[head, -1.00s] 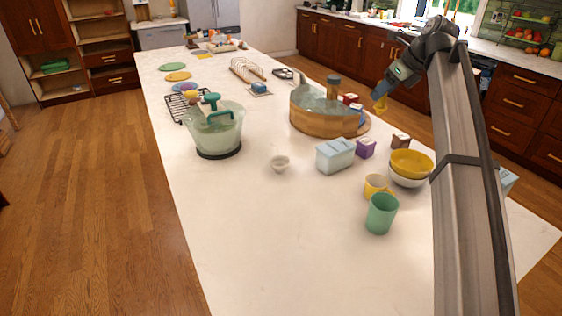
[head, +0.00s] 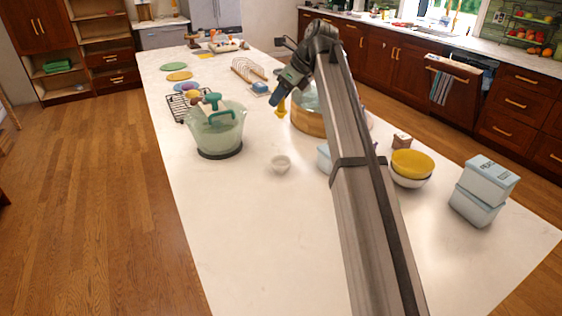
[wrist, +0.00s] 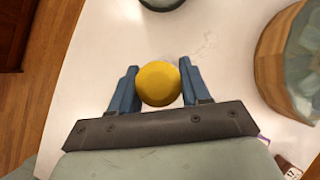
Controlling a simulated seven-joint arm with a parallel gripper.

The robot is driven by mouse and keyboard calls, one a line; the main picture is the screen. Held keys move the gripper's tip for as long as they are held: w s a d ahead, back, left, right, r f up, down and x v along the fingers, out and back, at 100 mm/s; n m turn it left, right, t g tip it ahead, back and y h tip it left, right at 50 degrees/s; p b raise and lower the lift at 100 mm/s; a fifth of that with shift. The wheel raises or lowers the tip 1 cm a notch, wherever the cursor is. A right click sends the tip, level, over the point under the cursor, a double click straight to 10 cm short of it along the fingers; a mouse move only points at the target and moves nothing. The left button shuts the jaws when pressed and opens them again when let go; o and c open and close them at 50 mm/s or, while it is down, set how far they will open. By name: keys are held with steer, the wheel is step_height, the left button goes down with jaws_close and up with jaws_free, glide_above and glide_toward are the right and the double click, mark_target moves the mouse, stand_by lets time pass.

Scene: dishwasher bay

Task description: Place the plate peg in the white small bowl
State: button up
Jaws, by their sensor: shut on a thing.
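The white small bowl (head: 281,164) stands upright on the white counter, near its middle in the head view. The plate peg, a yellow piece (head: 282,108) with a round end, is held above the counter. It also shows as a yellow disc in the wrist view (wrist: 158,83). My gripper (head: 280,103) is shut on it, with a blue finger on each side (wrist: 157,90). I cannot identify the small bowl in the wrist view.
A green pot (head: 215,134) stands left of the small bowl. The wooden tub (head: 308,122) is close to my gripper on the right. A yellow bowl (head: 412,162) in a white bowl and stacked containers (head: 481,190) are at right. The counter in front is clear.

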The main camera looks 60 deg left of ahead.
glide_toward(273, 158)
steer(key=x, duration=0.4)
steer(key=shift+s+f, duration=0.1)
steer(key=shift+s, duration=0.05)
stand_by(0.4)
steer(key=shift+f, duration=0.15)
steer(key=o, duration=1.1)
steer(key=shift+c, duration=0.2)
steer(key=v, duration=1.2)
